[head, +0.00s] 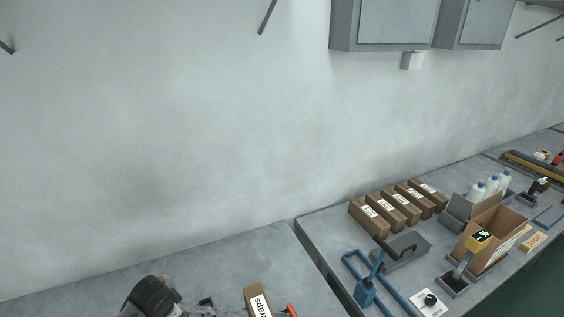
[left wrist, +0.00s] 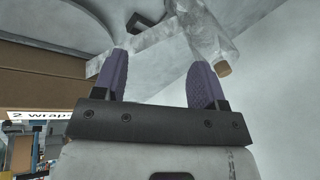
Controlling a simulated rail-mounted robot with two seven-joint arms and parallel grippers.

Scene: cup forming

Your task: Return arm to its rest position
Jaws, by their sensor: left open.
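My left gripper (left wrist: 155,68) shows in the left wrist view with its two purple fingers spread apart. No held object shows between the fingers. A clear, bottle-like object with a brownish cap (left wrist: 224,69) lies beyond the right finger; I cannot tell whether it touches it. A brown box labelled "2 wraps" (left wrist: 40,90) is at the left of that view. In the head view I cannot make out the left gripper. My right gripper is in neither view.
In the head view, a brown box (head: 258,300) stands at the bottom edge beside a dark ribbed object (head: 152,297). To the right, the bench holds several labelled boxes (head: 369,216), an open carton (head: 496,238) and a blue frame (head: 366,290). Grey cabinets (head: 396,22) hang above.

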